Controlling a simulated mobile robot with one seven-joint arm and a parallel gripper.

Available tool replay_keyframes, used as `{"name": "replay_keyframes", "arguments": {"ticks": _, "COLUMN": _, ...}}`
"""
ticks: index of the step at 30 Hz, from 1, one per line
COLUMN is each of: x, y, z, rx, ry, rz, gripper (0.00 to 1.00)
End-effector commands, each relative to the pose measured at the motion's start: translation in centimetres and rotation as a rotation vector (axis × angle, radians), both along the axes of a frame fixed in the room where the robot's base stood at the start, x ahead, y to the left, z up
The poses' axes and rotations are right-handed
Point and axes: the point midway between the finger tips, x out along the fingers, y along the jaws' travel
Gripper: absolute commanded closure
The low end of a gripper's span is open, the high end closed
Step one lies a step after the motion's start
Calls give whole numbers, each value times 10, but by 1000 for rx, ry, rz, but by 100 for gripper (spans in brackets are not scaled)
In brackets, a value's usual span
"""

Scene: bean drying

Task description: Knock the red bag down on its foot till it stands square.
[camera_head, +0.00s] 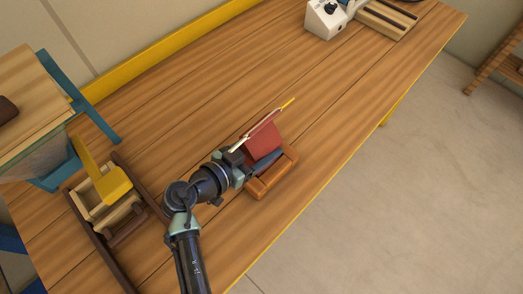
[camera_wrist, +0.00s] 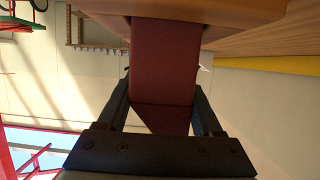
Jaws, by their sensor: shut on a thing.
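The red bag (camera_head: 264,139) is at the middle of the table, with a pale strip and a yellow tip along its upper edge. My gripper (camera_head: 257,156) is shut on it, reaching in from the lower left. In the wrist view the red bag (camera_wrist: 165,60) runs between the two dark fingers of my gripper (camera_wrist: 163,85), one on each side. The bag's end meets a wooden piece (camera_wrist: 200,9) at the top of that view. Whether the foot touches the wood or the bag stands square, I cannot tell.
A small wooden frame (camera_head: 282,178) lies beside the bag, near the table's front edge. A wooden box (camera_head: 75,198) with a yellow scoop-like piece (camera_head: 113,185) and a blue-legged stand (camera_head: 102,128) are at the left. A white device (camera_head: 325,20) stands at the back. The table between is clear.

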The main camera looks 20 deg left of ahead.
Motion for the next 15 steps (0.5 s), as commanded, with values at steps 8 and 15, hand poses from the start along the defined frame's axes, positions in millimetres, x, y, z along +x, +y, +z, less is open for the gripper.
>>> {"name": "replay_keyframes", "arguments": {"ticks": 8, "x": 0, "y": 0, "z": -25, "rx": 0, "ry": -2, "rz": 0, "gripper": 100}}
{"name": "replay_keyframes", "arguments": {"ticks": 15, "x": 0, "y": 0, "z": -22, "rx": 1, "ry": -1, "rz": 1, "gripper": 100}}
